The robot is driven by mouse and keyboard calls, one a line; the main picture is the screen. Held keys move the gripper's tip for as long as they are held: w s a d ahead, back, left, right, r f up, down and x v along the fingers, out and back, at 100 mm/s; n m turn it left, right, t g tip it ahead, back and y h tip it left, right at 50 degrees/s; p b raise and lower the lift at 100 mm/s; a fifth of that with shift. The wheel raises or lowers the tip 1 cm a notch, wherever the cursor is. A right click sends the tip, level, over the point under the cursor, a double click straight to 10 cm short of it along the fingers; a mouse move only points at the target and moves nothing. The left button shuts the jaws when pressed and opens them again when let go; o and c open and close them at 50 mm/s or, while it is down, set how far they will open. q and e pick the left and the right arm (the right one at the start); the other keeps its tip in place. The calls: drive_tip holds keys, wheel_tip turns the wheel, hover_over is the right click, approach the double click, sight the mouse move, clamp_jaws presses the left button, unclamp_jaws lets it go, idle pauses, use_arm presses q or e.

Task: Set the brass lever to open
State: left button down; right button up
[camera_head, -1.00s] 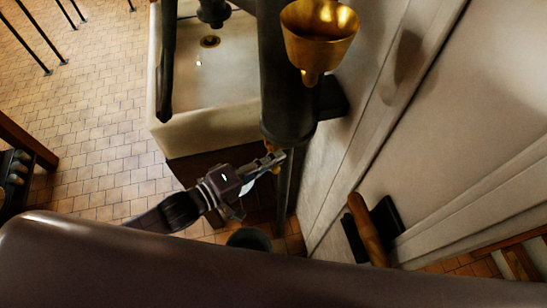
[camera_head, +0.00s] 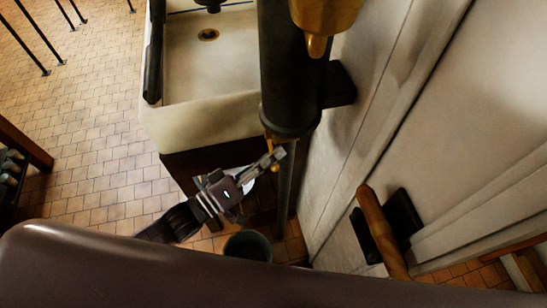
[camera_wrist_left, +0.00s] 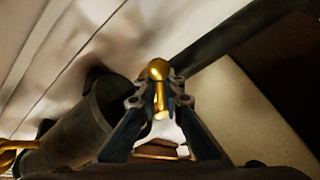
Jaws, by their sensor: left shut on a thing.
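The brass lever (camera_wrist_left: 158,88) is between the fingertips of my left gripper (camera_wrist_left: 160,106) in the left wrist view. It has a rounded top and a short stem, and the fingers are closed on it from both sides. In the head view my left gripper (camera_head: 274,158) reaches in from the lower left to the foot of a dark upright column (camera_head: 290,85). Only a small bit of the lever's brass (camera_head: 268,141) shows there, just under the column's flange. The fingers hide much of the lever. My right gripper is in neither view.
A brass funnel (camera_head: 326,18) hangs at the column's upper right. A white sink (camera_head: 200,120) stands left of the column, and a dark bucket (camera_head: 248,245) is on the floor below. A wooden handle (camera_head: 382,232) juts from the right wall.

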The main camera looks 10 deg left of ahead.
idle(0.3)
use_arm(q)
drive_tip(key=c, duration=2)
unclamp_jaws()
drive_tip(key=v, duration=1.2)
drive_tip(key=shift+a, duration=0.1)
